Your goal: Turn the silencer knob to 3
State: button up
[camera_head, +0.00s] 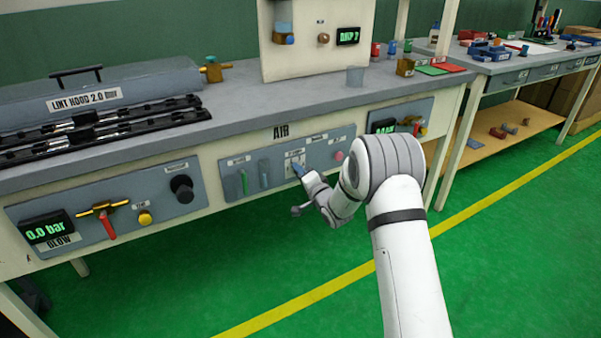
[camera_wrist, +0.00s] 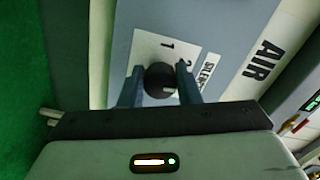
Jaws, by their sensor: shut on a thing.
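The silencer knob (camera_wrist: 160,77) is a black round knob on a white dial plate (camera_wrist: 150,46) in the wrist view. The plate shows a "1" and a partly covered "2"; I cannot see a "3". A small pale mark shows on the knob's lower right edge, but I cannot tell its setting for sure. My gripper (camera_wrist: 159,86) is shut on the knob, one blue-grey finger on each side. In the head view my gripper (camera_head: 298,170) reaches the AIR panel (camera_head: 265,163), and its fingers hide the knob. A partly covered silencer label (camera_wrist: 209,75) sits beside the plate.
Left of the dial on the AIR panel are two upright green and grey parts (camera_head: 243,182). A pink button (camera_head: 339,156) is to the right. The BLOW panel (camera_head: 70,250) with a red-handled valve (camera_head: 107,226) and black knob (camera_head: 182,188) is further left. The green floor in front is clear.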

jog(key=m, duration=0.2)
jog(key=m+p, duration=0.1)
jog(key=shift+w+d+r+m, duration=0.1)
jog(key=shift+r+m, duration=0.1)
jog(key=shift+m, duration=0.2)
jog(key=shift+m+p, duration=0.35)
jog(key=shift+m, duration=1.25)
jog(key=o, duration=1)
jog(key=shift+f, duration=0.1)
jog(key=shift+p+v, duration=0.65)
jog(key=shift+v, duration=3.25)
